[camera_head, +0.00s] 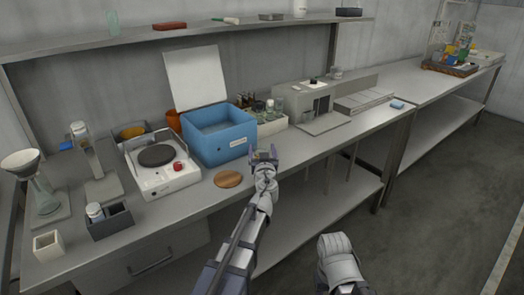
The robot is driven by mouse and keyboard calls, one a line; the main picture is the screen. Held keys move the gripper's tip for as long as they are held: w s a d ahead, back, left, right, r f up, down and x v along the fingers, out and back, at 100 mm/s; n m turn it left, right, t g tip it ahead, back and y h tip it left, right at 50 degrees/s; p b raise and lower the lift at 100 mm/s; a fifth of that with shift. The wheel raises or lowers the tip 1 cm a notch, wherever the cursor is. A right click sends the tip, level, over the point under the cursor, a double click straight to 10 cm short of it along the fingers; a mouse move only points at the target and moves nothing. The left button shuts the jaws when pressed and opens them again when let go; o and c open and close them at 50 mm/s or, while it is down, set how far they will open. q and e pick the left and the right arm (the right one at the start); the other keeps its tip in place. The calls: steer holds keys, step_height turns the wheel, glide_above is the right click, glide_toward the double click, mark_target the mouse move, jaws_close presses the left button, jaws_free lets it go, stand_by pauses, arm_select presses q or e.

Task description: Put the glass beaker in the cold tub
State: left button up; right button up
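The blue tub (238,148) stands open on the bench with a small label on its front. It is the only tub I can pick out. Its floor is partly hidden by its front wall. My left gripper (264,156) is in front of the tub's right corner, at the bench's front edge. Its two fingers look apart, with nothing clear between them. A small clear vessel (336,73) on the grey unit may be the glass beaker, but it is too small to be sure.
A hotplate (156,157) stands left of the tub, with a round wooden mat (228,179) in front. A crate of bottles (272,127) is close at the tub's right. A glass funnel stand (46,204) is far left. Bench space is free near the blue block (397,105).

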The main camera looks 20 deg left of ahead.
arm_select(q)
steer(key=shift+o, duration=0.5)
